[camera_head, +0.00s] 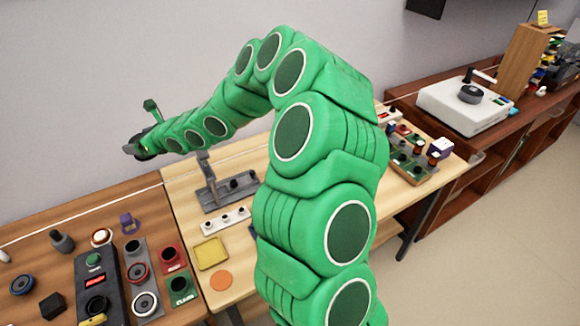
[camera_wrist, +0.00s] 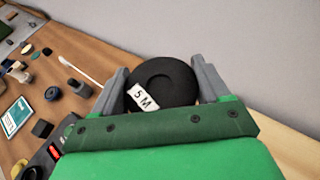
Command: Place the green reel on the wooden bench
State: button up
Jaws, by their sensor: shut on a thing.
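My gripper (camera_head: 131,150) is at the far left end of my green arm, above the back of the benches near the wall. In the wrist view my gripper (camera_wrist: 161,78) is shut on a round black reel (camera_wrist: 172,74) with a white "5 M" label. Its visible face is black; I see no green on it. In the head view the reel is too small to tell from the gripper. A brown wooden bench (camera_head: 150,200) is at left, with a lighter wooden bench (camera_head: 180,184) beside it. The lighter one also shows in the wrist view (camera_wrist: 285,145).
The brown bench holds a black control box (camera_head: 95,262), a purple block (camera_head: 127,222) and several small parts. The lighter bench holds a grey stand (camera_head: 225,190), a yellow tray (camera_head: 211,253) and an orange disc (camera_head: 221,280). A white device (camera_head: 450,105) stands on a dark shelf at right.

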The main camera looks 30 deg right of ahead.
jog(key=w+d+f+m+h, duration=0.1)
jog(key=w+d, duration=0.2)
jog(key=d, duration=0.7)
jog(key=w+d+f+m+h, duration=0.1)
jog(key=w+d, duration=0.2)
jog(key=d, duration=0.8)
jog(key=shift+t, duration=0.5)
jog(key=shift+w+f, duration=0.1)
jog(key=shift+f, duration=8.65)
jog(key=shift+f, duration=0.1)
jog(key=o, duration=1.1)
